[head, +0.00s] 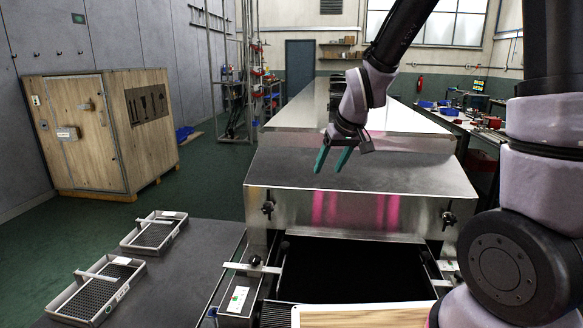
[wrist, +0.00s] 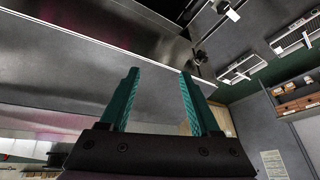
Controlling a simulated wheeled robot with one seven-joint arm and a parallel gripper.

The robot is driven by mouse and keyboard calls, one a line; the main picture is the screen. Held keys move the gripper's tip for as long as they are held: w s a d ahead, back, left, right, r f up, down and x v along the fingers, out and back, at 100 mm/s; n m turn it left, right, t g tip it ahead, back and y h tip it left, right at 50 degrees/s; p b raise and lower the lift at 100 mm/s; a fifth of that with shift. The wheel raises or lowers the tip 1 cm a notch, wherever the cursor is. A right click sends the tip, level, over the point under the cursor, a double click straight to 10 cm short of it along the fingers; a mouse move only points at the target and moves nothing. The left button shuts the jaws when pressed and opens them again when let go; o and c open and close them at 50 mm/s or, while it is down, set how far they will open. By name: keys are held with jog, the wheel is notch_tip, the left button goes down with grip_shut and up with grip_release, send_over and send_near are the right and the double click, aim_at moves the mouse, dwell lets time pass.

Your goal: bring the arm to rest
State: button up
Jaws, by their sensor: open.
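My gripper (head: 332,160) hangs above the metal hood of the tunnel dryer (head: 290,172) in the head view, its two teal fingers pointing down and a little left. The fingers stand apart with nothing between them. In the wrist view the gripper (wrist: 158,90) also shows open and empty, with the metal hood behind it. My arm comes down from the upper right of the head view. Whether the fingers touch the hood cannot be told for certain, but they appear clear of it.
Two trays with perforated bottoms (head: 128,262) (head: 178,218) lie on the dark table (head: 190,270) at left. A black belt (head: 350,272) leads into the dryer, with a wooden board (head: 360,316) at its near end. A wooden cabinet (head: 150,130) stands at left. A cluttered bench (head: 470,122) runs at right.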

jog(key=s+d+r+m+t, duration=0.2)
jog(key=s+d+r+m, duration=0.5)
jog(key=s+d+r, duration=0.7)
jog(key=s+r, duration=0.3)
jog(key=r, duration=0.1)
jog(key=shift+s+d+r+m+t+h, duration=0.2)
jog(key=shift+s+d+m+t+h, duration=0.1)
jog(key=shift+d+m, duration=0.1)
jog(key=shift+w, duration=0.1)
dwell(0.8)
